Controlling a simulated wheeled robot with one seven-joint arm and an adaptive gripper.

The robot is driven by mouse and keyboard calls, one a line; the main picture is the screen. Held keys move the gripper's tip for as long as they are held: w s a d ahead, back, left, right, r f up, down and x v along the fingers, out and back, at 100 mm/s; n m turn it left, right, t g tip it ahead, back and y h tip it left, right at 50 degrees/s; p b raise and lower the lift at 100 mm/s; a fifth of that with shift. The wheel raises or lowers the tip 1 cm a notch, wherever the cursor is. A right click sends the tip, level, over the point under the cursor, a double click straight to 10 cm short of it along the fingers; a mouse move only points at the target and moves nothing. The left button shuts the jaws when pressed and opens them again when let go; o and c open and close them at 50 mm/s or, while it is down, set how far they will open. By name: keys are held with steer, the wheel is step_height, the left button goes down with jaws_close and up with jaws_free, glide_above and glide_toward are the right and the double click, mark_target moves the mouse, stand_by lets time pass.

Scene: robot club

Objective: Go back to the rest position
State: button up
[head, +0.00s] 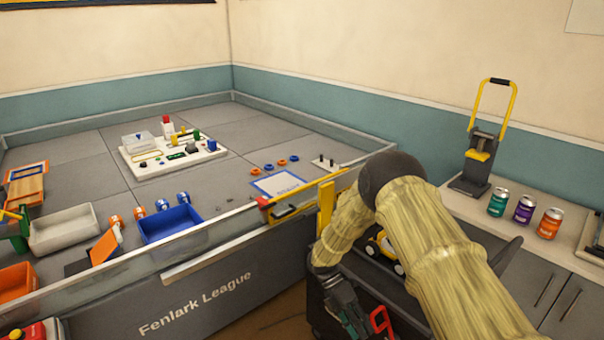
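My arm reaches in from the lower right of the head view, bends at a dark joint and hangs down again. My gripper (350,322) is at the lower middle, pointing downward beside a dark cart. It is small and dark, and its fingertips run close to the bottom edge. I cannot tell whether it is open or shut, and I see nothing clearly held in it.
The grey walled field table (215,285) stands left of my gripper. A dark cart (318,290) with a yellow toy vehicle (384,254) is partly behind my arm. A red-handled item (380,320) is close by. Cans (523,210) and a yellow-handled press (478,155) stand on the right counter.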

steer(key=s+f+m+t+y, duration=0.25)
steer(key=s+f+m, duration=0.4)
steer(key=s, duration=0.45)
steer(key=s+f+m+t+y, duration=0.1)
steer(key=s+f+m+y, duration=0.3)
steer(key=s+f+m, duration=0.55)
steer(key=s+d+r+m+t, duration=0.2)
steer(key=s+d+r+m, duration=0.1)
steer(key=s, duration=0.5)
steer(key=s+d+r+m+t, duration=0.3)
steer(key=s+m, duration=0.3)
steer(key=s, duration=0.3)
steer(key=shift+s+r+m, duration=0.15)
steer(key=shift+m, duration=0.15)
